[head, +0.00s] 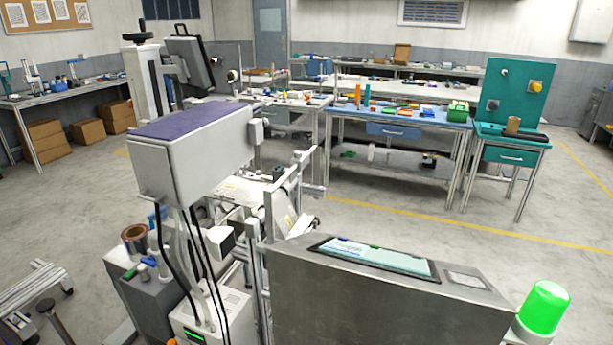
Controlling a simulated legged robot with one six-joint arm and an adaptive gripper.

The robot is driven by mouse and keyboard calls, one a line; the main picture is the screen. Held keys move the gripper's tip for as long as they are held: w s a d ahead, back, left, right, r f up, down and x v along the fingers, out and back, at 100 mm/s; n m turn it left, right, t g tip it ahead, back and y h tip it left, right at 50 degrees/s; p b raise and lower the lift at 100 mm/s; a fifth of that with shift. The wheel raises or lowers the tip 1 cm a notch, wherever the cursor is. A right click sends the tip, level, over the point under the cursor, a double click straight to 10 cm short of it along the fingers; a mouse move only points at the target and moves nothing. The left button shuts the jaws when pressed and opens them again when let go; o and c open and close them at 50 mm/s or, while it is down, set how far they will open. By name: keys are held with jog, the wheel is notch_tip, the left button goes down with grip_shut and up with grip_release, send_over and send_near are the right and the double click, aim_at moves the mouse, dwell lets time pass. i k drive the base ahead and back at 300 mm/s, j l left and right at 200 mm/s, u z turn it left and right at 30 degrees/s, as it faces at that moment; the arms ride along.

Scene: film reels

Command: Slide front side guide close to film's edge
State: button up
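A machine with a grey box head (195,160) and a dark purple top fills the left and middle of the head view. Behind and below the head, a whitish roll or sheet (285,208), perhaps the film, shows partly between metal uprights. I cannot make out the front side guide or the film's edge; the machine's head, posts and front cabinet cover much of that area. A copper-brown reel (135,234) sits on a grey stand at the lower left. I cannot make out my gripper anywhere in this view.
A metal cabinet (385,305) with a screen panel (375,255) and a lit green lamp (544,307) stands in the front. A blue-topped workbench (400,118) and a green bench (512,135) stand behind. Grey floor (420,222) is clear between. Black cables (200,260) hang below the head.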

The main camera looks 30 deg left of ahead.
aim_at(258, 172)
jog(key=i+l+z, duration=0.35)
jog(key=i+l, duration=0.2)
jog(key=l, duration=0.15)
jog(key=i+l+z, duration=0.35)
jog(key=i+l, duration=0.15)
jog(key=i, duration=0.15)
jog(key=i+u, duration=0.25)
jog(key=i, duration=0.2)
jog(key=i+l+u, duration=0.1)
jog(key=i+u, duration=0.15)
jog(key=i, duration=0.2)
jog(key=i+l+u, duration=0.25)
jog(key=i, duration=0.2)
jog(key=i+j+u, duration=0.2)
jog(key=i+u, duration=0.75)
jog(key=i+l+u, duration=0.1)
jog(key=i+u, duration=0.4)
jog(key=i+j+u, duration=0.25)
jog(key=u, duration=0.2)
jog(key=i+j+u, duration=0.1)
jog(key=i+u, duration=0.65)
jog(key=u, duration=0.15)
jog(key=i+j+u, duration=0.4)
jog(key=i+l, duration=0.6)
jog(key=i, duration=0.15)
